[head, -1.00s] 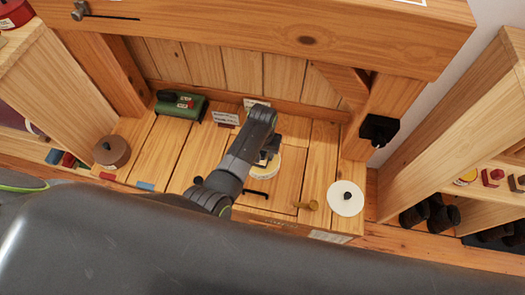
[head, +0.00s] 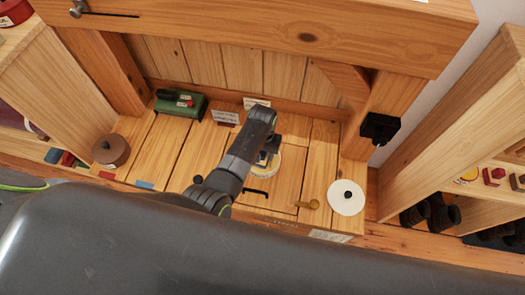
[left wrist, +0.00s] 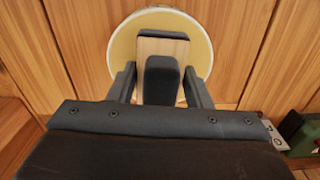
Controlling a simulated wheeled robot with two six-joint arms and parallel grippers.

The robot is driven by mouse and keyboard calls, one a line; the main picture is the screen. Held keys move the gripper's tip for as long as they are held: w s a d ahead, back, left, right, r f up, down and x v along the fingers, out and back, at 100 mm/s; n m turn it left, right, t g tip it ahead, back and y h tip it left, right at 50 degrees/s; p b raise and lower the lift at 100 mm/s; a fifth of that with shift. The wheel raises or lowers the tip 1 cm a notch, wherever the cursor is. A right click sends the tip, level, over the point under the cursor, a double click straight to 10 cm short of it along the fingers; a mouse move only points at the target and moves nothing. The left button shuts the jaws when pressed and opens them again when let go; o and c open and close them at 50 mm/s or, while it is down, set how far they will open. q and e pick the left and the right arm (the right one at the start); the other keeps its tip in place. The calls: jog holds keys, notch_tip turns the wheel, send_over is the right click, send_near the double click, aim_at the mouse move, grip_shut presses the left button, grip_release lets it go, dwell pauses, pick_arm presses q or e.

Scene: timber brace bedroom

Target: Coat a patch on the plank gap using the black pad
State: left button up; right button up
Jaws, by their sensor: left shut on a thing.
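My left gripper (head: 266,158) reaches down over the plank bench top (head: 160,155). In the left wrist view its fingers (left wrist: 162,92) are shut on the dark grip of the black pad (left wrist: 162,68), which has a pale wooden part and a black far edge. The pad is over a round cream dish (left wrist: 122,45) with a pale rim; the dish also shows partly behind the hand in the head view (head: 273,169). I cannot tell whether the pad touches the dish. Dark seams run between the planks; which one is the plank gap is unclear. My right gripper is not in view.
A green box (head: 180,107) and small signs (head: 226,118) stand at the back. A brown round object (head: 110,151) is at left. A thick beam (head: 250,35) spans above.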

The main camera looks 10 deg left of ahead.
pick_arm(q)
jog(key=shift+p, duration=0.3)
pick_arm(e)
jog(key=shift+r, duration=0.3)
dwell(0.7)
pick_arm(q)
jog(key=shift+f, duration=0.1)
dwell(0.4)
jog(key=shift+r+p, duration=0.6)
jog(key=shift+p, duration=0.05)
jog(key=shift+r+p, duration=0.8)
jog(key=shift+p, duration=0.15)
jog(key=shift+r+p, duration=0.5)
jog(key=shift+p, duration=0.1)
jog(key=shift+r+p, duration=0.5)
jog(key=shift+p, duration=0.1)
notch_tip(320, 180, up, 2)
jog(key=shift+p, duration=1.1)
jog(key=shift+r, duration=0.2)
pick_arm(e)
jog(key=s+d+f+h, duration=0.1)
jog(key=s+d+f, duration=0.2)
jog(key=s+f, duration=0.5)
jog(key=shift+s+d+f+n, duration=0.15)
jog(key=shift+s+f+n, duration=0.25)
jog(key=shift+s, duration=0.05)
